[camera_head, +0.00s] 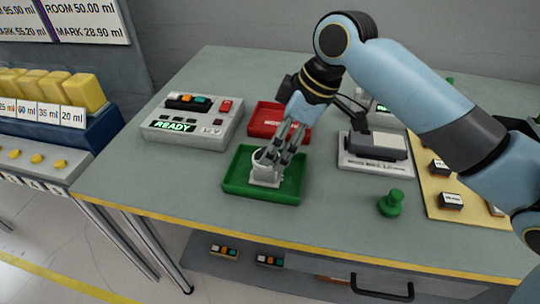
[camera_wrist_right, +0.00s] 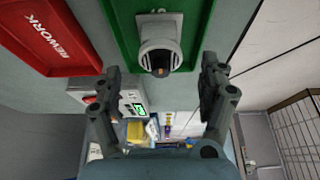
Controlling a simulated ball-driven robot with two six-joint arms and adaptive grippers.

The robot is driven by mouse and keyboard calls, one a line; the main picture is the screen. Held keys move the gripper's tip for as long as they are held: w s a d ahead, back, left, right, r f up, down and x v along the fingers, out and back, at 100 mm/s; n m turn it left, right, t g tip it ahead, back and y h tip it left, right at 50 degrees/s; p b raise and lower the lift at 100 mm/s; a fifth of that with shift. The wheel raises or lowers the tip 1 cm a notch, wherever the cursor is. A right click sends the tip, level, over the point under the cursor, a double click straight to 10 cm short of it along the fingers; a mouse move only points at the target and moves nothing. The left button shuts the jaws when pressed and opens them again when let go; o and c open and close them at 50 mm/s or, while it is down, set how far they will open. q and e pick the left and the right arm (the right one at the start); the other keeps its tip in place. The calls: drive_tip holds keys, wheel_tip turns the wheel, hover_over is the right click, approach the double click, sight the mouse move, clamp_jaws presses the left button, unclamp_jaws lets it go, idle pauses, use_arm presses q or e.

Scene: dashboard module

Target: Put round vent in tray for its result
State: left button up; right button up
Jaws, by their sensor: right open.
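The round vent (camera_head: 264,172), a white piece with a round collar and a dark opening, sits inside the green tray (camera_head: 235,183) on the table. It also shows in the right wrist view (camera_wrist_right: 160,48) in the green tray (camera_wrist_right: 196,12). My right gripper (camera_head: 283,152) is over the tray, close to the vent and partly in front of it. In the right wrist view my right gripper (camera_wrist_right: 160,90) has its fingers wide apart with nothing between them. The red tray (camera_head: 267,109) lies behind; it reads REWORK in the wrist view (camera_wrist_right: 45,35). My left gripper is not in view.
A grey tester (camera_head: 190,130) with a READY display stands left of the trays. A grey device (camera_head: 375,150) and a green knob-like piece (camera_head: 391,203) are to the right. A tan board (camera_head: 436,183) with small blocks is at the right edge. The table's front left is clear.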

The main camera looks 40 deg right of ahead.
drive_tip(key=v, duration=0.5)
idle(0.5)
